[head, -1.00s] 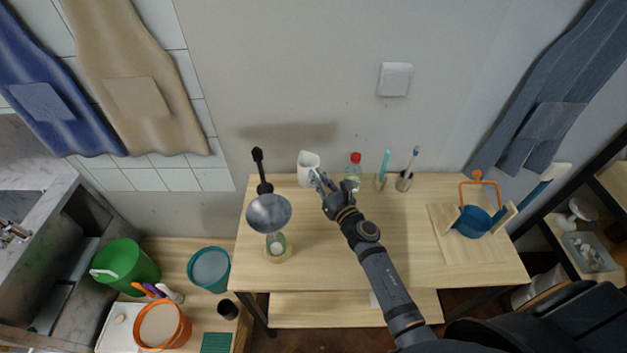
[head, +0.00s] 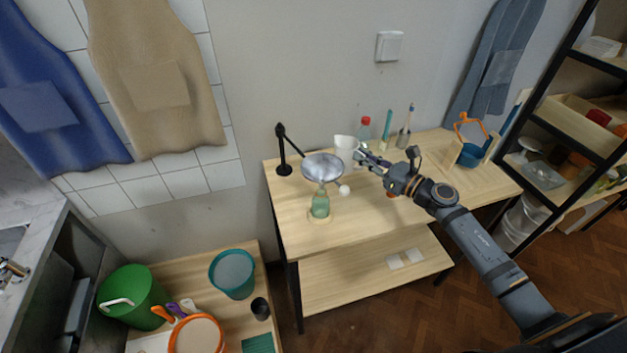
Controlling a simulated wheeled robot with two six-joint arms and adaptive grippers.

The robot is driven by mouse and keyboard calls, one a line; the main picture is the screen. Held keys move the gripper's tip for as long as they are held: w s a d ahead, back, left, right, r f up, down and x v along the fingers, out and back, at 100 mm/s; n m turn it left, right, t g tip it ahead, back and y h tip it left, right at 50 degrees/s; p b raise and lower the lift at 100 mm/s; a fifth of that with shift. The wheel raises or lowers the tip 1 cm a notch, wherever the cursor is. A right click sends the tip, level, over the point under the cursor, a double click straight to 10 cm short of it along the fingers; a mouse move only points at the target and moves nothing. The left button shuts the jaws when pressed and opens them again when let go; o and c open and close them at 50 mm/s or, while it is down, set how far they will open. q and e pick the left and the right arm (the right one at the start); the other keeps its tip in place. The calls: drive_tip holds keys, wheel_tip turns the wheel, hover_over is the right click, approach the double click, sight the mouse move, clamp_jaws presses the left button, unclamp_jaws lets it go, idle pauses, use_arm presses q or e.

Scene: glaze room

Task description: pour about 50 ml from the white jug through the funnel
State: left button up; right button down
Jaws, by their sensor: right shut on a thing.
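The white jug (head: 345,147) is just behind and to the right of the funnel in the head view. My right gripper (head: 366,159) reaches in from the right and is shut on the jug, at its right side. The jug looks about upright; its contents are hidden and I cannot tell if it touches the table. The wide grey metallic funnel (head: 322,167) is above a green glass bottle (head: 320,207), with its mouth facing up. The bottle stands on a pale round base near the table's front left. My left gripper is out of view.
A small white round thing (head: 344,190) is beside the bottle. A red-capped bottle (head: 364,127) and brush cups stand behind my gripper. The table's front middle (head: 375,215) is clear.

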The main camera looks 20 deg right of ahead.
wheel_tip(320, 180, up, 8)
drive_tip(key=s+a+r+n+p, duration=0.1)
drive_tip(key=a+n+p, duration=0.15)
drive_tip(key=p, duration=0.55)
use_arm(q)
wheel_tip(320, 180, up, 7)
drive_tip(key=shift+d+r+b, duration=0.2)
drive_tip(key=shift+b, duration=0.1)
use_arm(e)
drive_tip(key=shift+s+a+f+n, duration=0.4)
drive_tip(key=shift+a+n, duration=0.15)
drive_tip(key=shift+n, duration=1.15)
drive_tip(key=shift+s+a+f+n, duration=0.4)
drive_tip(key=shift+a+n, duration=0.2)
drive_tip(key=shift+n, duration=1.15)
drive_tip(key=shift+s+a+f+n, duration=0.35)
drive_tip(key=shift+s+a+n, duration=0.15)
drive_tip(key=shift+n, duration=1.2)
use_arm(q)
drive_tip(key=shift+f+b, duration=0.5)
use_arm(e)
drive_tip(key=shift+a+f+n, duration=0.2)
drive_tip(key=shift+f+n, duration=0.3)
drive_tip(key=shift+n, duration=0.4)
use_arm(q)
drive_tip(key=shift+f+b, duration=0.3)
use_arm(e)
drive_tip(key=shift+s+a+n, duration=0.1)
drive_tip(key=shift+n, duration=0.4)
